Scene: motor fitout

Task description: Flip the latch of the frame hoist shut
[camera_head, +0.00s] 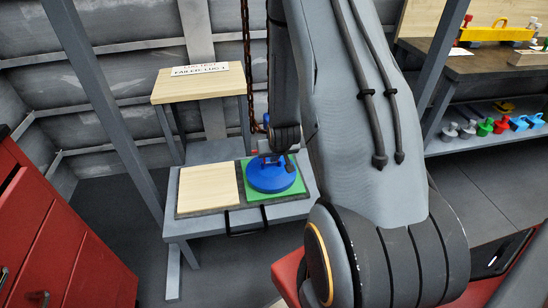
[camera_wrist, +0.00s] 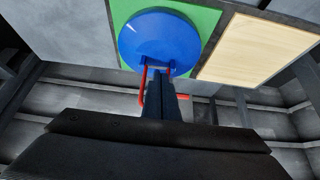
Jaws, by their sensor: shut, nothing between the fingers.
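A rusty hoist chain (camera_head: 246,60) hangs down to the low bench, just left of my arm. A blue round part (camera_head: 270,175) lies on the bench's green square; it also shows in the wrist view (camera_wrist: 158,38). A thin red bent bar (camera_wrist: 143,85) stands by my fingers in the wrist view, with a short red end to their right. It looks like the hoist latch, but its exact position is unclear. My gripper (camera_wrist: 160,78) is shut and empty, its tips close to the blue part's near edge. Whether it touches the bar cannot be told. My arm hides much of the hook area.
A pale wooden square (camera_head: 208,187) lies beside the green one on the low bench (camera_head: 190,228). A wooden stand with a sign (camera_head: 206,70) is behind. A red cabinet (camera_head: 60,230) is at left. Steel posts flank the bench; shelves with colored parts are at right.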

